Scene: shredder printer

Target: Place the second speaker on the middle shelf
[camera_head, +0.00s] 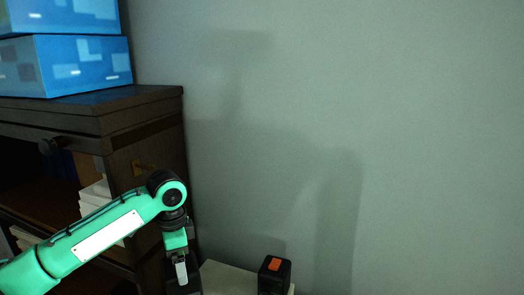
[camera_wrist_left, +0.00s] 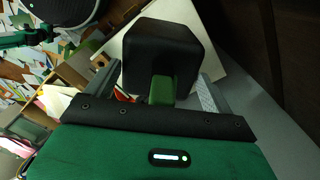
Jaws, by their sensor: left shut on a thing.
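My left gripper (camera_wrist_left: 158,80) is shut on a black box-shaped speaker (camera_wrist_left: 163,50), which sits between its two fingers in the left wrist view. A small green part shows on the speaker's near side. My right gripper is not in view.
Blue patterned boxes (camera_head: 75,66) are stacked on the cabinet top. White books or papers (camera_head: 95,195) lie on a shelf inside. A black object with an orange patch (camera_head: 274,275) stands on a pale surface (camera_head: 225,278) at the bottom. A bare grey wall (camera_head: 420,130) fills the right.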

